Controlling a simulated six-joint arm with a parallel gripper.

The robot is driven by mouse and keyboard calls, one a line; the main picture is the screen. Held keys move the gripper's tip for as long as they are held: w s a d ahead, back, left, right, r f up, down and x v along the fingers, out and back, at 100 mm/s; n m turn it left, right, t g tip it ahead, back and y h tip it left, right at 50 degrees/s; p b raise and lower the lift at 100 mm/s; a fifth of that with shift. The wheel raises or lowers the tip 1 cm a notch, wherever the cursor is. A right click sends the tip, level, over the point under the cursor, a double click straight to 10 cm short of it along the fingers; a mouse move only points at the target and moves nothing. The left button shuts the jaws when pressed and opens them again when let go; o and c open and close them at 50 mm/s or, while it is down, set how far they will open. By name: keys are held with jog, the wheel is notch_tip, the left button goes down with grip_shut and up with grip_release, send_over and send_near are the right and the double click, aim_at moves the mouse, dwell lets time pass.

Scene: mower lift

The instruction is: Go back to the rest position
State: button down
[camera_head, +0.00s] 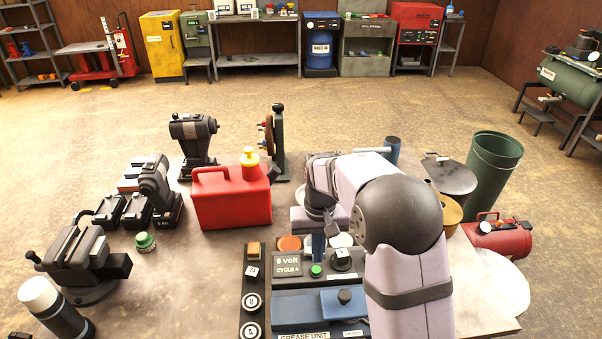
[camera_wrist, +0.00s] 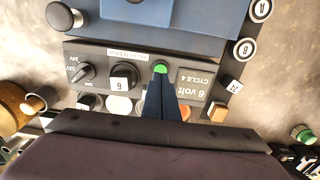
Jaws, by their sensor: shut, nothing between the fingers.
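My gripper (camera_head: 318,247) is shut and empty, pointing down over the control unit with the "6 volt, CYCLE 4" panel (camera_head: 290,264). In the wrist view my dark blue fingers (camera_wrist: 160,82) are together, with their tips at the edge of the green button (camera_wrist: 161,67). I cannot tell if they touch it. The green button also shows in the head view (camera_head: 316,270), just below my fingers. My arm hides the right part of the panel in the head view.
The blue grease unit (camera_head: 305,309) lies in front of the panel. A red fuel can (camera_head: 230,198) stands to the left, a bench vise (camera_head: 80,258) farther left. A red air tank (camera_head: 497,238) and green bin (camera_head: 492,165) stand to the right. Open floor lies behind the table.

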jog(key=s+d+r+n+h+p, duration=0.1)
jog(key=s+d, duration=0.2)
jog(key=s+d+r+n+p, duration=0.1)
jog(key=s+d+n+p, duration=0.1)
jog(key=s+d, duration=0.1)
jog(key=s+d+r+n+g+h+p, duration=0.1)
jog(key=s+d+r+p, duration=0.1)
jog(key=s+d, duration=0.1)
jog(key=shift+s+r+n+h, duration=0.1)
jog(key=shift+s+n+h, duration=0.2)
jog(key=shift+s, duration=0.45)
jog(key=s, duration=0.2)
jog(key=s+b, duration=0.1)
jog(key=shift+s+d+f, duration=0.2)
jog(key=shift+d+f, duration=0.05)
jog(key=shift+f, duration=0.15)
jog(key=s+a+f+m+y+b, duration=0.1)
jog(key=s+m+b, duration=0.1)
jog(key=s, duration=0.2)
jog(key=s+a+f+m+t+y+b, duration=0.1)
jog(key=s+a+f+m+b, duration=0.1)
jog(key=s, duration=0.2)
jog(key=shift+s+a+f+m+y, duration=0.15)
jog(key=shift+s+f+m+y, duration=0.05)
jog(key=shift+s+m+y, duration=0.1)
notch_tip(320, 180, down, 10)
jog(key=b, duration=0.9)
jog(key=shift+r+b, duration=0.25)
jog(key=shift+b, duration=0.15)
